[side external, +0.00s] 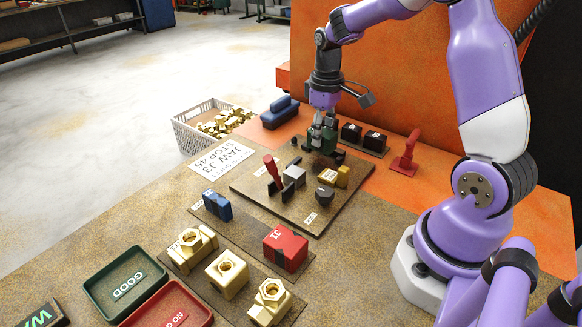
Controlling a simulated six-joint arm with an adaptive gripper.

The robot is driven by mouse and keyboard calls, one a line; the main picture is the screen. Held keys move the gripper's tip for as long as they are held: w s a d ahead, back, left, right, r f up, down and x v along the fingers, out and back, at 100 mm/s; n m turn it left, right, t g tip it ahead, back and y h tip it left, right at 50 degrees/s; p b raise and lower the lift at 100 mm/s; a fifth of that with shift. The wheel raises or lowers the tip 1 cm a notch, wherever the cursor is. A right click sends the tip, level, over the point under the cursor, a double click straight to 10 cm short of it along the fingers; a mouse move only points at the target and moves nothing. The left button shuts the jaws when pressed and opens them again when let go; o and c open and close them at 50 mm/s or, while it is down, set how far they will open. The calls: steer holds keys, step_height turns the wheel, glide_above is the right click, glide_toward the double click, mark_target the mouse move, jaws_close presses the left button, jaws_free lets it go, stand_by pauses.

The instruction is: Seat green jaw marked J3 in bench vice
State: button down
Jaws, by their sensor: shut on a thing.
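My gripper (324,112) points down at the far end of the brown fixture board (318,206). It is shut on a small dark green block (322,136), which looks like the green jaw; no J3 mark can be read on it. Dark grey metal parts (336,155) lie close below and around the block and may be the bench vice. I cannot tell whether the jaw touches them or hangs just above. The gripper partly hides this spot.
A red-handled clamp (272,168), grey block and brass piece (342,177) stand on the board nearby. A red block marked J1 (285,248), a blue block (217,205) and brass fittings (228,273) sit in front. A white card (222,156) reads "JAW J3 STOP 45".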

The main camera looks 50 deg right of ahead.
steer(key=shift+f, duration=1.45)
stand_by(1.4)
steer(key=shift+c, duration=1.6)
jaws_free()
steer(key=o, duration=0.3)
steer(key=shift+r, duration=3.55)
